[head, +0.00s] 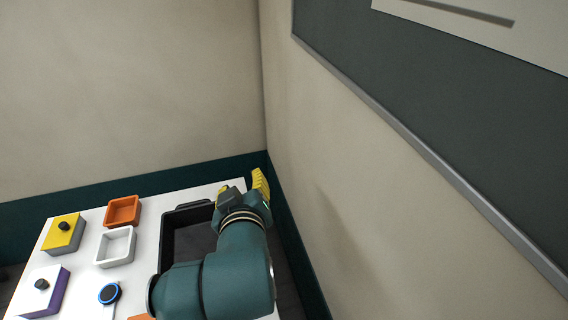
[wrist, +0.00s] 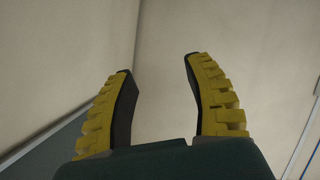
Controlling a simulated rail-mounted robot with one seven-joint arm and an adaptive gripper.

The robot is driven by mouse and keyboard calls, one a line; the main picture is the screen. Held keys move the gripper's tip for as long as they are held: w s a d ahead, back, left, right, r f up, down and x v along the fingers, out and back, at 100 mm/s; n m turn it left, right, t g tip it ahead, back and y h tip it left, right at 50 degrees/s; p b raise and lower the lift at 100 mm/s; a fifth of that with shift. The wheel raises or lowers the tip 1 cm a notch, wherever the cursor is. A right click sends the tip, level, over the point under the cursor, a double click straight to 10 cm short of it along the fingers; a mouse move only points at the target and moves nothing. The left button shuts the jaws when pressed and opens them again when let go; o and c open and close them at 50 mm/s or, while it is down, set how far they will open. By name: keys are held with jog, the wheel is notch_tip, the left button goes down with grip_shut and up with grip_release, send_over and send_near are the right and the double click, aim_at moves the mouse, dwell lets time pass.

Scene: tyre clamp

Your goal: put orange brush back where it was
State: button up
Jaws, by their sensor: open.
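My gripper (head: 243,186) is at the far right end of the white table, near the wall corner. In the wrist view its two yellow-and-black fingers (wrist: 158,66) stand wide apart, with only bare wall between them. No orange brush can be made out for certain in either view. An orange patch (head: 141,317) shows at the bottom edge of the head view, partly cut off and beside my arm; I cannot tell what it is.
On the white table (head: 82,268) are an orange tray (head: 109,221), a white tray (head: 101,258), a black bin (head: 168,236) partly behind my arm, a yellow-topped box (head: 58,238), a purple-sided box (head: 56,293) and a blue-black round item (head: 109,293). Walls stand close behind and right.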

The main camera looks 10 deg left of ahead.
jog(key=s+d+r+m+t+h, duration=0.2)
jog(key=s+d+r+m+t, duration=0.2)
jog(key=d+r, duration=0.5)
jog(key=s+d+r+m+t+h, duration=0.3)
jog(key=s+d+r+m+t, duration=0.2)
jog(key=s+d+r, duration=0.3)
jog(key=d+r, duration=0.1)
jog(key=d, duration=0.3)
jog(key=shift+s, duration=0.15)
